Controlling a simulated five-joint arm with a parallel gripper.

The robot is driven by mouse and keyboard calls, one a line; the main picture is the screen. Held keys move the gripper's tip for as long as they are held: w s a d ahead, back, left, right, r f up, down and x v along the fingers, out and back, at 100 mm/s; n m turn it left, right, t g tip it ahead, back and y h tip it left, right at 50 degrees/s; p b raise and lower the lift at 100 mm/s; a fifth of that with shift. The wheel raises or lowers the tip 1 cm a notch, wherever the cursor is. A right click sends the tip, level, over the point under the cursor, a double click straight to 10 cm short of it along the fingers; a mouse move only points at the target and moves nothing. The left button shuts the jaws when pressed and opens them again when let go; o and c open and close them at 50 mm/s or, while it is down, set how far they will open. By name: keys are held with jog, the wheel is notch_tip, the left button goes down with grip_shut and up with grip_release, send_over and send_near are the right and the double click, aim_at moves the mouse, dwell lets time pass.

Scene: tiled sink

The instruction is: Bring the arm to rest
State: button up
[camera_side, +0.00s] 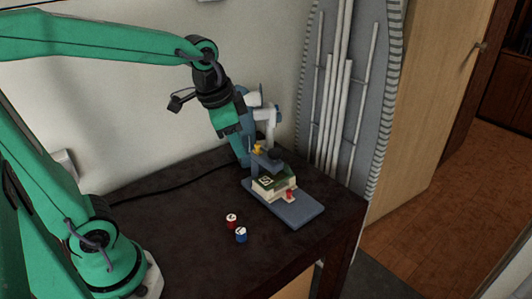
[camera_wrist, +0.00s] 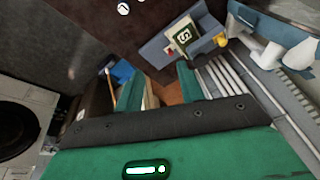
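I cannot tell from the side view whether my gripper touches the machine.
A red spool (camera_side: 232,219) and a blue spool (camera_side: 241,236) stand upright on the table (camera_side: 190,240), left of the machine. A grey ironing board (camera_side: 345,100) leans behind the table's right end. A washing machine (camera_wrist: 18,115) shows at left in the wrist view.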

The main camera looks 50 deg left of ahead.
jog(key=s+n+t, duration=0.2)
jog(key=s+n, duration=0.3)
jog(key=s, duration=0.4)
jog(key=shift+s+a, duration=0.15)
jog(key=shift+a, duration=0.1)
